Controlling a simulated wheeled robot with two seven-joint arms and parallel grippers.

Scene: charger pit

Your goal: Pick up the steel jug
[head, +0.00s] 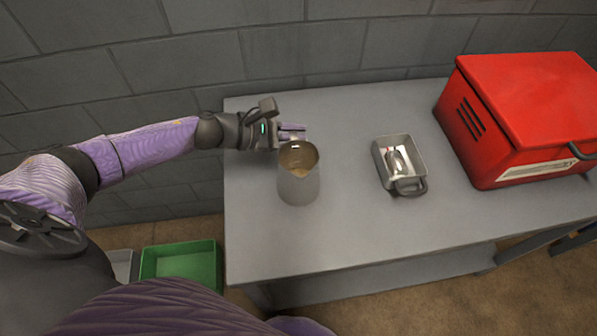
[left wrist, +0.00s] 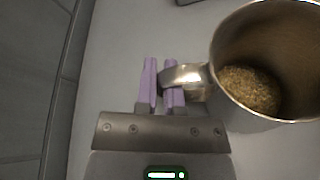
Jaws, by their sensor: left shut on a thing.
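The steel jug (head: 298,186) stands upright on the grey table, near its left side. In the left wrist view the jug (left wrist: 232,95) shows its open mouth, with brownish, grainy-looking stuff at the bottom. My left gripper (head: 291,131) is at the jug's far side, reaching in from the left. In the left wrist view the fingers of my left gripper (left wrist: 161,88) are shut on the jug's handle (left wrist: 188,75). The handle partly covers one finger. My right gripper is in neither view.
A small metal tray (head: 384,157) with a shiny item in it lies right of the jug. A red box (head: 525,105) stands at the table's right. A green bin (head: 180,262) is on the floor at left. A block wall (head: 290,50) runs behind the table (head: 345,225).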

